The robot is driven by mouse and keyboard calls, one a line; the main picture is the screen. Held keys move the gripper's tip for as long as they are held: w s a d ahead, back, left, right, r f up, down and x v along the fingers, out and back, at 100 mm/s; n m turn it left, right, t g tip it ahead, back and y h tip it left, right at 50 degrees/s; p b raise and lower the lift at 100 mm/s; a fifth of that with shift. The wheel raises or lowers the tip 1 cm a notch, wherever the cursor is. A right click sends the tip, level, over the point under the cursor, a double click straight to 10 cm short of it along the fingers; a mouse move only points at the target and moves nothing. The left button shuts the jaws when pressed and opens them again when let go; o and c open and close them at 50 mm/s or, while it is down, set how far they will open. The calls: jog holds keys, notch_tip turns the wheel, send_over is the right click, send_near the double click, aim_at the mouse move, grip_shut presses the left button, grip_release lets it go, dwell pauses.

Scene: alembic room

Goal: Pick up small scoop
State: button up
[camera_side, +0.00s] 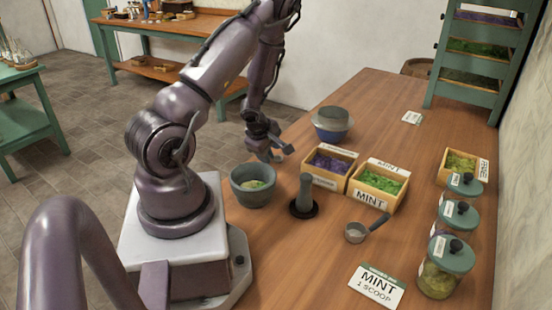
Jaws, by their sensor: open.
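The small scoop (358,232) is a grey metal cup with a dark handle. It lies on the wooden table in front of the mint box, its handle pointing up and to the right. My gripper (272,154) is open and empty. It hangs above the far left part of the table, near the bowl and the lavender-coloured box, well to the left of the scoop and farther back. Nothing hides the scoop.
A mint box (380,185) and a purple-filled box (329,168) stand behind the scoop. A pestle on a dark base (304,199) and a mortar (252,186) stand left. A mint card (377,287) lies in front; lidded jars (445,266) stand right.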

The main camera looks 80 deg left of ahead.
grip_shut()
jog(key=shift+r, duration=0.1)
notch_tip(320, 180, up, 10)
jog(key=shift+f, duration=0.2)
jog(key=d+r+m+g+h, duration=0.1)
jog(key=d+r+m+h, duration=0.25)
jog(key=d+m, duration=0.4)
jog(key=s+d+m+g, duration=0.2)
jog(key=s+d+m, duration=0.2)
jog(key=s, duration=0.3)
jog(key=shift+d+g, duration=0.25)
jog(key=shift+g, duration=0.05)
